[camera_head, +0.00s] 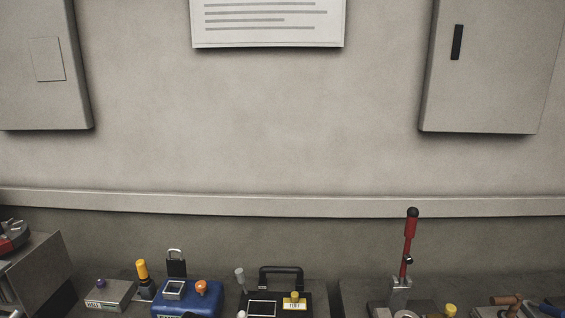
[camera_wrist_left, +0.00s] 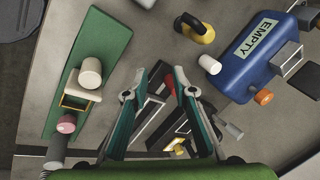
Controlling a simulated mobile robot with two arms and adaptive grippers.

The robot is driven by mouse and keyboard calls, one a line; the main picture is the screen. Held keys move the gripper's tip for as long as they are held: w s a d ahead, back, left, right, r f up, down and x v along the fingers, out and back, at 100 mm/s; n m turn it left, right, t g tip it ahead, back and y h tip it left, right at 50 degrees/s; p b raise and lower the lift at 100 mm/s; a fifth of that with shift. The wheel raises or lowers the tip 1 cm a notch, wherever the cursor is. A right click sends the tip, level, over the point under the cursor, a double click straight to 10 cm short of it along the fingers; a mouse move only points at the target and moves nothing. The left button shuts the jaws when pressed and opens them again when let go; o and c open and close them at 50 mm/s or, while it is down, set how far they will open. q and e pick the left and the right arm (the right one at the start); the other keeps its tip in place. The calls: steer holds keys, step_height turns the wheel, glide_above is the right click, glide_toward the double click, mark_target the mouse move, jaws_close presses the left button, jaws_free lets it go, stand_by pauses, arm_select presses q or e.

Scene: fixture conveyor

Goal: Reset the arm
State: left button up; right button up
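My left gripper (camera_wrist_left: 169,70) shows in the left wrist view, with two teal and dark fingers reaching up from the bottom. A narrow gap shows between its tips, and I see nothing held there. Dark fixtures and a small yellow part (camera_wrist_left: 181,146) show behind and between the fingers. The gripper is over the bench, but its height above it is hard to tell. Neither gripper nor arm shows in the head view. My right gripper is in no frame.
A blue box marked EMPTY (camera_wrist_left: 252,48) lies right of the left gripper, and a green plate (camera_wrist_left: 97,55) lies left. In the head view, a red lever (camera_head: 408,250) stands tall on the bench, right of a black-handled case (camera_head: 281,271). Wall cabinets (camera_head: 490,70) hang behind.

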arm_select(q)
steer(key=s+a+n+h, duration=0.15)
steer(key=s+n, duration=0.65)
steer(key=s, duration=2)
step_height(320, 180, down, 34)
steer(key=s+g+b, duration=0.2)
steer(key=s+b, duration=0.1)
steer(key=b, duration=0.4)
steer(key=s+a+f+b, duration=0.1)
steer(key=s+f+b, duration=0.1)
steer(key=s+f, duration=0.6)
steer(key=s+a+f+b, duration=0.1)
steer(key=s+f+b, duration=0.1)
steer(key=s+f, duration=0.6)
step_height(320, 180, down, 5)
steer(key=shift+s+a+r+g+b, duration=0.15)
steer(key=shift+a+r+g+b, duration=0.05)
steer(key=shift+a+g+b, duration=0.2)
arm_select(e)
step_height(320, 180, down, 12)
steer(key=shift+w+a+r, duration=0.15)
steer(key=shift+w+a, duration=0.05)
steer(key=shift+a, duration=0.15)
